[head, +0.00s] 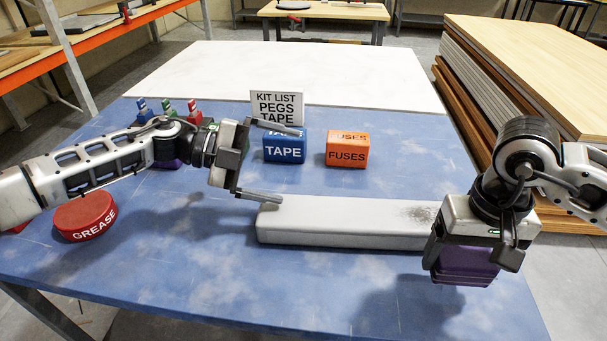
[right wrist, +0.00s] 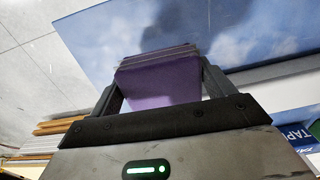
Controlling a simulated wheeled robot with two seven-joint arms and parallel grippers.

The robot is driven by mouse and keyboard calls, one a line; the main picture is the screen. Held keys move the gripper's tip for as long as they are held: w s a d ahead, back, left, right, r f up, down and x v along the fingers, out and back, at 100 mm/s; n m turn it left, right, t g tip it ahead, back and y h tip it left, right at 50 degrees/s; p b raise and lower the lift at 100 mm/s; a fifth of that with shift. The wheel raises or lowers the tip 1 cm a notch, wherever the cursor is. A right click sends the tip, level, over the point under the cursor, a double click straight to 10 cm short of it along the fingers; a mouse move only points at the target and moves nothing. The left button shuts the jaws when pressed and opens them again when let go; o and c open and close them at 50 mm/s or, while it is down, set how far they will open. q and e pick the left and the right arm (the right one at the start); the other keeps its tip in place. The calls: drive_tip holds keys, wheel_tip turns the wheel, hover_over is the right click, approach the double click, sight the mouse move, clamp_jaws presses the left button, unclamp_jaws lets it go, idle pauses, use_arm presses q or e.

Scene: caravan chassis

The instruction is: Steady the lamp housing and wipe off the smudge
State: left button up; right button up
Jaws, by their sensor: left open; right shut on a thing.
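The lamp housing (head: 340,222) is a long pale bar lying flat on the blue table. A dark grey smudge (head: 418,213) is on its top, toward the right end. My left gripper (head: 291,166) is open and empty by the housing's left end; its nearer finger shows just above that end, and I cannot tell if it touches. My right gripper (head: 468,262) is shut on a purple pad (head: 462,277), in front of the housing's right end, which it hides. In the right wrist view the purple pad (right wrist: 158,85) sits between both fingers.
A blue TAPE box (head: 284,151), an orange FUSES box (head: 347,154) and a KIT LIST sign (head: 277,106) stand behind the housing. A red GREASE tin (head: 86,217) is at left, near several coloured pegs (head: 168,108). Stacked boards (head: 500,130) stand right of the table. The front table is clear.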

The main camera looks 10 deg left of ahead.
sight(289, 207)
drive_tip(key=shift+r+p, duration=0.5)
drive_tip(key=shift+r, duration=0.1)
use_arm(q)
drive_tip(key=s+a+f+n, duration=0.1)
drive_tip(key=a+n, duration=0.1)
drive_tip(key=n, duration=0.2)
drive_tip(key=s+a+f+n, duration=0.1)
drive_tip(key=a+n, duration=0.2)
drive_tip(key=n, duration=0.1)
drive_tip(key=s+a+f+n+g+y, duration=0.1)
drive_tip(key=a+n, duration=0.2)
drive_tip(key=n, duration=0.1)
drive_tip(key=shift+a, duration=0.1)
drive_tip(key=b+x, duration=0.2)
drive_tip(key=x, duration=0.3)
drive_tip(key=b+x, duration=0.3)
drive_tip(key=x, duration=0.2)
drive_tip(key=shift+f, duration=0.35)
use_arm(e)
wheel_tip(289, 207, down, 5)
drive_tip(key=shift+f, duration=0.1)
use_arm(q)
drive_tip(key=shift+w+d+f+b, duration=0.1)
drive_tip(key=shift+d+b, duration=0.25)
drive_tip(key=shift+d, duration=0.45)
use_arm(e)
drive_tip(key=shift+f, duration=0.2)
use_arm(q)
drive_tip(key=c, duration=1.2)
